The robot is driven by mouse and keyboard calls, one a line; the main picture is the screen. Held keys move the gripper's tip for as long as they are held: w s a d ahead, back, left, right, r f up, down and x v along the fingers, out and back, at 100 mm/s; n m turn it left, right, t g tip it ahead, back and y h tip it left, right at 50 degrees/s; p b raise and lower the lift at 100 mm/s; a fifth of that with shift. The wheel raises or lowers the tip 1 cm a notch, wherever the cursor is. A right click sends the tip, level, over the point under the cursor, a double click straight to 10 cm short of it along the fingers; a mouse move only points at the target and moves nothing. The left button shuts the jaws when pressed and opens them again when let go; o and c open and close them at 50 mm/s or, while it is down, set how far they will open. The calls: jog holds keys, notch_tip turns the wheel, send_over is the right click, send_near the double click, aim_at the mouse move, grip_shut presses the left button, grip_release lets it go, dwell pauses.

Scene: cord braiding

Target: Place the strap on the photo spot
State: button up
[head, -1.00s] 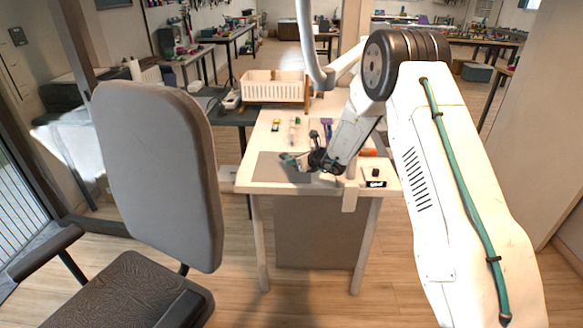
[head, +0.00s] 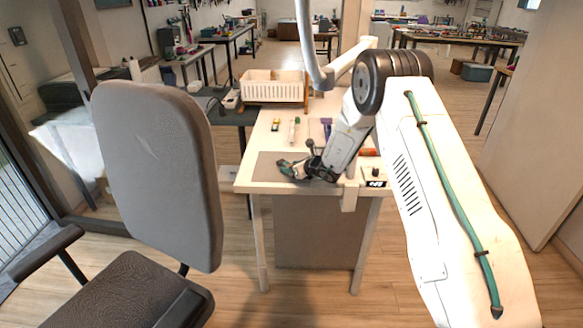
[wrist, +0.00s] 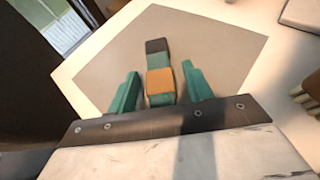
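The strap (wrist: 160,82) is teal with an orange block and a dark end. In the wrist view it lies between my gripper's two teal fingers (wrist: 161,88), over a grey mat (wrist: 215,40). A gap shows on each side of the strap, so my gripper is open around it, not pressed on it. In the head view my gripper (head: 292,170) is low at the mat (head: 268,170), near the white table's front left; the strap is hard to make out there. The mat may be the photo spot; no label on it is readable.
Small items, including a green-capped one (head: 294,130) and a purple one (head: 327,127), lie further back. A small display (head: 376,184) is at the front right. A grey chair (head: 160,170) stands at the left.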

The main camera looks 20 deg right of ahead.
jog(key=shift+r, duration=0.2)
jog(key=v, duration=1.2)
jog(key=shift+f, duration=0.1)
jog(key=s+a+r+n+g+y, duration=0.1)
jog(key=s+a+r+n+y, duration=0.1)
jog(key=s+a+r+n, duration=0.35)
jog(key=s+a+r+n+g+y, duration=0.1)
jog(key=s+a+r+n+y, duration=0.15)
jog(key=r, duration=0.65)
jog(key=s+a+r+n+g, duration=0.25)
jog(key=s+r+n, duration=0.2)
jog(key=s, duration=0.25)
jog(key=s+a+r+n+g, duration=0.2)
jog(key=s+a+r+n, duration=0.1)
jog(key=s+n, duration=0.25)
jog(key=s+d+r+n+g+h, duration=0.15)
jog(key=s+n, duration=0.25)
jog(key=s, duration=0.5)
jog(key=s+r+n+g+h, duration=0.1)
jog(key=s+n+g+h, duration=0.2)
jog(key=s, duration=0.7)
jog(key=s+d+n+h, duration=0.5)
jog(key=s+d, duration=0.3)
jog(key=s, duration=0.3)
jog(key=shift+d+f+n+t+h, duration=0.15)
jog(key=shift+f+n+t+h, duration=0.15)
jog(key=shift+t+h, duration=0.1)
